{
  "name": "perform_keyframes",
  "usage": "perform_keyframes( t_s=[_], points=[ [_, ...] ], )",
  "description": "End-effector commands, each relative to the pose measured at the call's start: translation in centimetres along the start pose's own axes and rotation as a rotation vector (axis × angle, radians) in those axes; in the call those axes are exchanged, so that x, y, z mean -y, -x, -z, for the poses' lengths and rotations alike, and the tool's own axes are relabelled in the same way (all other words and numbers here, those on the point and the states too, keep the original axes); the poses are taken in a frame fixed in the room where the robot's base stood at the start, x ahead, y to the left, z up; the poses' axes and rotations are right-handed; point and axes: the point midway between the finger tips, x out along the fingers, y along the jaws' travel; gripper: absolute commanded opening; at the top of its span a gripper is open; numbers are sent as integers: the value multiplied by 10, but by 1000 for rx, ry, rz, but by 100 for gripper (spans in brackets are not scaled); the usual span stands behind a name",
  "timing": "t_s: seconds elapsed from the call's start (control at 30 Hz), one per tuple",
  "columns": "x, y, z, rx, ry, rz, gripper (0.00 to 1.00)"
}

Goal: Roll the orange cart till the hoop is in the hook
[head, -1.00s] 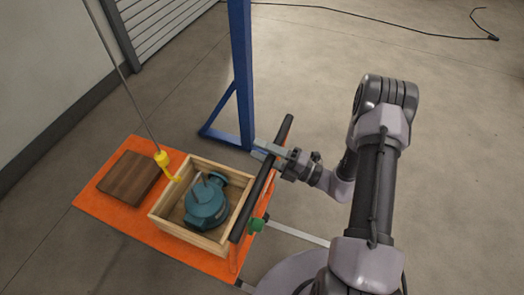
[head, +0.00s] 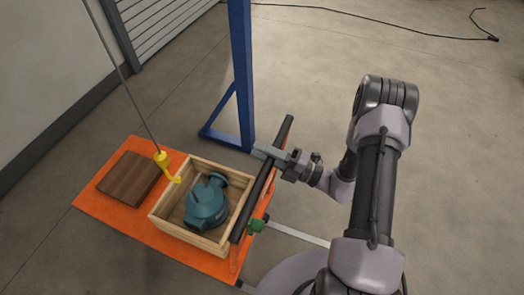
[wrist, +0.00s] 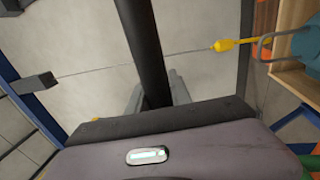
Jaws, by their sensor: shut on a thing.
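The orange cart (head: 112,215) stands on the floor with a wooden crate on its deck. A teal pump (head: 207,203) sits in the crate. The yellow hook (head: 163,165) hangs on a cable at the crate's left edge. In the wrist view the grey hoop (wrist: 268,46) stands beside the pump, to the right of the hook (wrist: 228,45); I cannot tell whether they touch. In the head view the hoop is hard to make out. My gripper (head: 266,152) is shut on the cart's black handle bar (head: 248,208), which runs between its fingers in the wrist view (wrist: 145,45).
A blue post (head: 241,75) with a braced foot stands just behind the cart. A brown wooden block (head: 129,178) lies on the cart's left end. A green part (head: 257,225) sits near the handle. Open floor lies to the right; a black cable lies far back.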

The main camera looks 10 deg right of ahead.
Motion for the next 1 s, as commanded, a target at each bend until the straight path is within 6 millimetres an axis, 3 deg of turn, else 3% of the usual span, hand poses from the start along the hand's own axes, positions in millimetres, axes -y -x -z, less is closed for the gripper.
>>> perform_keyframes(
  t_s=[0.77, 0.87, 1.0],
  points=[
    [0, 0, 0, -1, 0, 0, 0],
    [2, -10, 1, -3, -1, 1, 0],
    [8, -45, 1, -7, 1, 0, 0]
  ],
)
